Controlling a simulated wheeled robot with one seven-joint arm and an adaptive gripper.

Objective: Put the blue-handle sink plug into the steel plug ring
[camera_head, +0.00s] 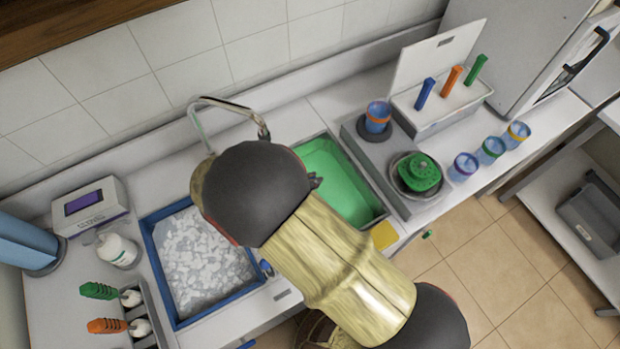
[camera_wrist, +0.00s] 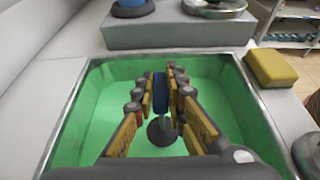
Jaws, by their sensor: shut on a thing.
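My gripper (camera_wrist: 162,82) is shut on the blue-handle sink plug in the wrist view. The plug's blue handle (camera_wrist: 160,93) stands upright between the fingers, with a thin stem below it and a dark round disc (camera_wrist: 161,132) at the bottom. The plug is over the green sink basin (camera_wrist: 95,115); I cannot tell how far the disc is from the floor. No steel plug ring can be made out in the basin. In the head view my arm hides the plug and covers part of the green basin (camera_head: 335,180).
A yellow sponge (camera_head: 385,235) lies at the basin's front right rim. A blue-rimmed basin of white pieces (camera_head: 205,260) is at the left, below the faucet (camera_head: 230,103). A grey block (camera_head: 372,158) stands just right of the green basin.

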